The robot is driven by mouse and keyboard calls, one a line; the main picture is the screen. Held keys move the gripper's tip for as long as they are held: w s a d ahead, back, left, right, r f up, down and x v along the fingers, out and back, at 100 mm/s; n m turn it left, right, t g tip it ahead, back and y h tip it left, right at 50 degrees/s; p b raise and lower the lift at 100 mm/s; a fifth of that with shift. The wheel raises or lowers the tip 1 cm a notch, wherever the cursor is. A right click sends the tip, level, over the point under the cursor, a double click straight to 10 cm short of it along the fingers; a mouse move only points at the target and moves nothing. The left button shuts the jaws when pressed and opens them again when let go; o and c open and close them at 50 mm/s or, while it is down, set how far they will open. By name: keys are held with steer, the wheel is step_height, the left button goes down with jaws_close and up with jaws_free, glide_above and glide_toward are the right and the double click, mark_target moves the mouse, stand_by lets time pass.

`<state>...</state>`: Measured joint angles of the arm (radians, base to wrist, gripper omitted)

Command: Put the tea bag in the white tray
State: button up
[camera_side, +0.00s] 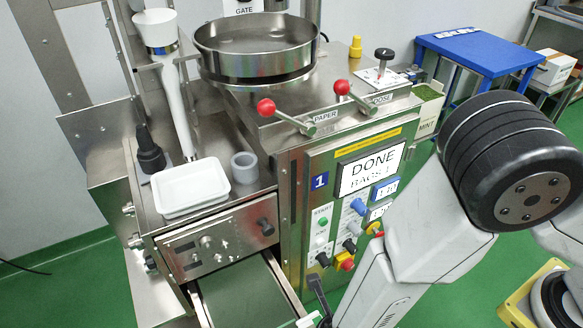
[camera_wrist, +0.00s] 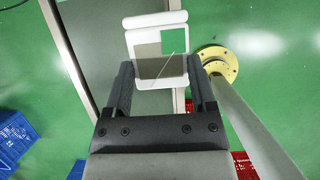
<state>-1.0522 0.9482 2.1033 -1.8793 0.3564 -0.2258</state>
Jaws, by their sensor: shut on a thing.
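The white tray (camera_side: 190,210) is a shallow rectangular dish on the steel shelf at the machine's left front. No tea bag shows in it. My gripper (camera_wrist: 158,66) has its two black fingers on either side of the tea bag (camera_wrist: 145,38) and is shut on it. The bag has white edges, a grey-brown middle, a green square tag and a thin string. In the side view, my gripper is at the bottom edge, right of the chute and lower than the tray. A small white piece beside it is mostly cut off there.
A white funnel tube (camera_side: 175,90) rises behind. The machine's display (camera_side: 371,170) reads DONE.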

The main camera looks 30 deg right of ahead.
steer(key=shift+w+a+r, duration=0.3)
steer(key=shift+w+r, duration=0.05)
steer(key=shift+w, duration=0.35)
steer(key=w+a+r+n, duration=0.2)
steer(key=w+r, duration=0.9)
steer(key=r, duration=0.2)
steer(key=w+a+r+n+y, duration=0.1)
steer(key=w+a+r+n, duration=0.1)
steer(key=w+r, duration=1)
steer(key=shift+r+y, duration=0.3)
steer(key=shift+r, duration=0.4)
steer(key=shift+w, duration=0.15)
glide_above(197, 196)
steer(key=shift+f, duration=4.75)
